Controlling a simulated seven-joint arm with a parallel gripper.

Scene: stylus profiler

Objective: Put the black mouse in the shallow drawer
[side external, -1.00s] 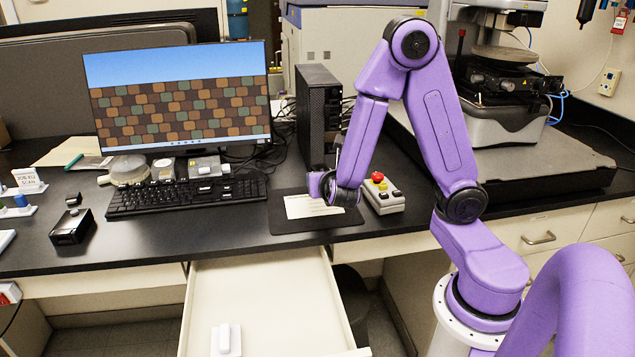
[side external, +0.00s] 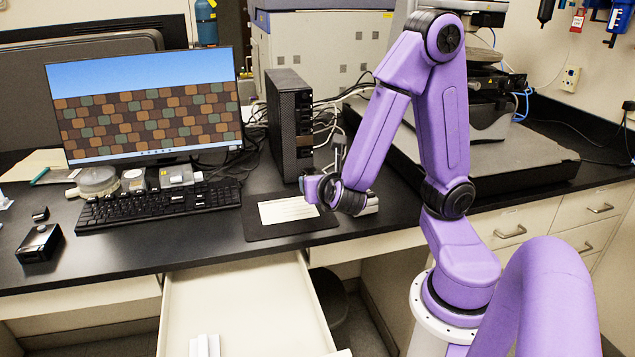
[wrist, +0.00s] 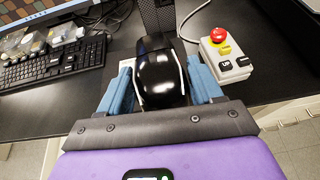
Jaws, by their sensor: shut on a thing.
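The glossy black mouse (wrist: 160,78) sits between the two blue fingers of my gripper (wrist: 160,92) in the wrist view, held by them. In the side external view my gripper (side external: 324,190) is over the right part of the mouse pad, and I cannot make out the mouse there. How far the mouse is above the desk is unclear. The shallow drawer (side external: 245,300) is pulled open below the desk's front edge, in front of and left of my gripper. A white object (side external: 205,346) lies in its near part; the rest of its visible floor is bare.
A control box with a red button (wrist: 218,35) stands just right of my gripper. The keyboard (side external: 158,207) is to the left, and a black computer tower (side external: 290,125) stands behind. A pale sheet (side external: 287,209) lies on the dark mouse pad (side external: 265,232).

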